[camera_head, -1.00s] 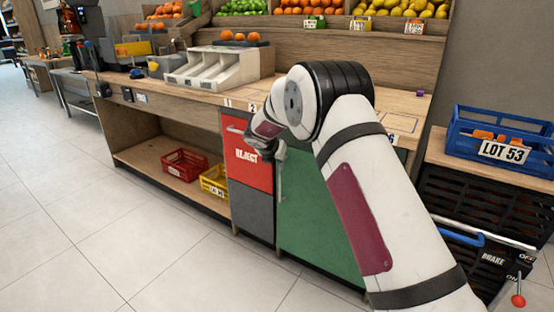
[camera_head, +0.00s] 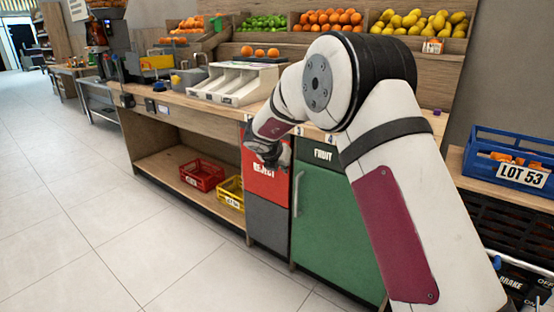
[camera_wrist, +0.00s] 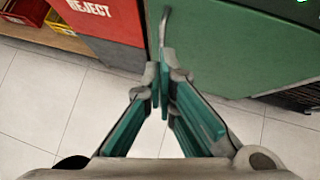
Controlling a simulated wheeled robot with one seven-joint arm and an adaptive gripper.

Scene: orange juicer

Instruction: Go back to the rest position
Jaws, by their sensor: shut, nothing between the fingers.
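My gripper (camera_head: 268,152) is in front of the red REJECT panel (camera_head: 262,180) in the head view, with my arm bent above it. In the wrist view my gripper (camera_wrist: 164,85) has its green-padded fingers brought together at the tips, with nothing between them. The green FRUIT door (camera_head: 335,220) is just to the right, with a metal handle (camera_head: 297,190) on its left side. The handle also shows in the wrist view (camera_wrist: 164,28), beyond the fingertips. My arm hides part of the counter and the green door.
A red crate (camera_head: 201,175) and a yellow crate (camera_head: 231,192) sit on the low shelf. A white divided tray (camera_head: 235,84) stands on the counter (camera_head: 180,98). A blue LOT 53 crate (camera_head: 509,158) is at right. The tiled floor (camera_head: 110,230) at left is clear.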

